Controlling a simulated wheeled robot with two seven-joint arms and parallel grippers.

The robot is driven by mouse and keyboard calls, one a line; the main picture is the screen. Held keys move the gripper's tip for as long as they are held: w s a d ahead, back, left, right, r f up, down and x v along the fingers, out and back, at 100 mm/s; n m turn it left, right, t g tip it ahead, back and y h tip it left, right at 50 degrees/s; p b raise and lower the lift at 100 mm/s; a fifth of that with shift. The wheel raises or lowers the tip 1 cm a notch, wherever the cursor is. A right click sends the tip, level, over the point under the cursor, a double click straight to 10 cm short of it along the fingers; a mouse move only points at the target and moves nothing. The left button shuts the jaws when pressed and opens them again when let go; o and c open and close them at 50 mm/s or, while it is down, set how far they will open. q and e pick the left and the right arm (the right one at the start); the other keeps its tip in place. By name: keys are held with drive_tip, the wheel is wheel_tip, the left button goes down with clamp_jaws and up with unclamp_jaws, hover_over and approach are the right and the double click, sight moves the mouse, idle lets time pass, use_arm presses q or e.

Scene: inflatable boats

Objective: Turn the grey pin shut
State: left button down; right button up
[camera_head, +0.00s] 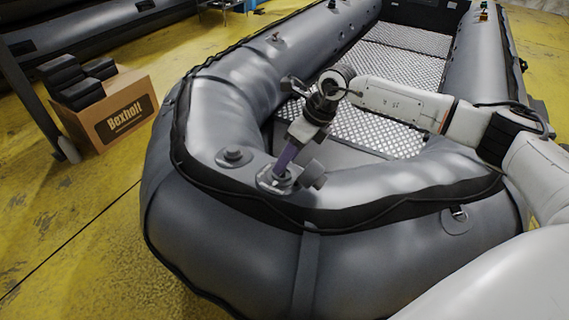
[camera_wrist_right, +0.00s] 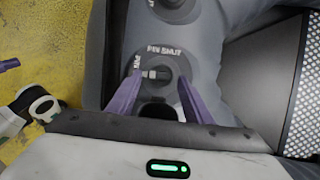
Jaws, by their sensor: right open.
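The grey pin (camera_wrist_right: 155,74) lies sideways in a round dark valve in the right wrist view. "PIN SHUT" is printed above the valve and "PIN" shows at its left. In the head view the valve (camera_head: 268,184) sits on the boat's near rounded end. My right gripper (camera_head: 283,168) points down at it and partly hides it. In the wrist view the right gripper's purple fingers (camera_wrist_right: 160,84) are apart, one on each side of the pin; contact is not clear. A purple finger, apparently of my left gripper (camera_wrist_right: 9,65), shows at the left edge there, mostly cut off.
A similar round valve (camera_head: 234,156) sits left of this one on the grey inflatable boat (camera_head: 225,95). A cardboard box (camera_head: 120,110) with black blocks stands on the yellow floor at left. The floor (camera_head: 75,235) at lower left is clear.

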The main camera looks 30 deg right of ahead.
drive_tip(key=shift+x, duration=1.05)
drive_tip(key=shift+f, duration=0.15)
drive_tip(key=c, duration=1.1)
drive_tip(key=shift+o, duration=0.2)
